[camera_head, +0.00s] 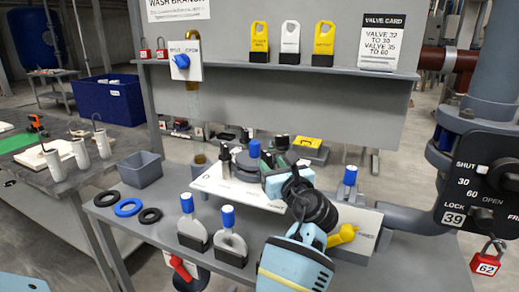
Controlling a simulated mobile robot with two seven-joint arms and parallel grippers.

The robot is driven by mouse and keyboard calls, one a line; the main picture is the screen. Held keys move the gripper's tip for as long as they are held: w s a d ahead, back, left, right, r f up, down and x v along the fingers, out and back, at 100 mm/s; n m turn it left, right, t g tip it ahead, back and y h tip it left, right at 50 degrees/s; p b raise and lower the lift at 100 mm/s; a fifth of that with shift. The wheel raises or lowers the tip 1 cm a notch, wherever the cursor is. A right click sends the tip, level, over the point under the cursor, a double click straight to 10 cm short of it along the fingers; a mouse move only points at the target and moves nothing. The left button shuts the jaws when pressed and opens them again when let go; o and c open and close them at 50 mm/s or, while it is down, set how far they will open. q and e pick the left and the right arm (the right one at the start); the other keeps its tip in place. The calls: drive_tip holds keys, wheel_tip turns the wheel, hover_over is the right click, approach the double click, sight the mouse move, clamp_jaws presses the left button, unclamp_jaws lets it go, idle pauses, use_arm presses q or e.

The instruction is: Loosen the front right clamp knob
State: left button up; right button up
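The filter press (245,163) is a dark round body on a white base plate (222,185) on the grey bench. A black clamp knob (225,152) stands at its front left, another (282,142) at the back right. A blue cap (254,148) rises near its middle.
Two blue-topped handled pieces (230,245) stand on the front of the bench, left of my arm. Several rings (128,207) and a grey bin (140,169) lie further left. A yellow lever (342,236) is right of my wrist. A shelf (270,68) crosses behind the press.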

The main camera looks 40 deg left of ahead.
sight(264, 153)
use_arm(q)
drive_tip(key=shift+w+d, duration=0.15)
drive_tip(key=shift+d, duration=0.05)
drive_tip(key=shift+x, duration=3.95)
drive_tip(key=shift+f, duration=0.1)
clamp_jaws()
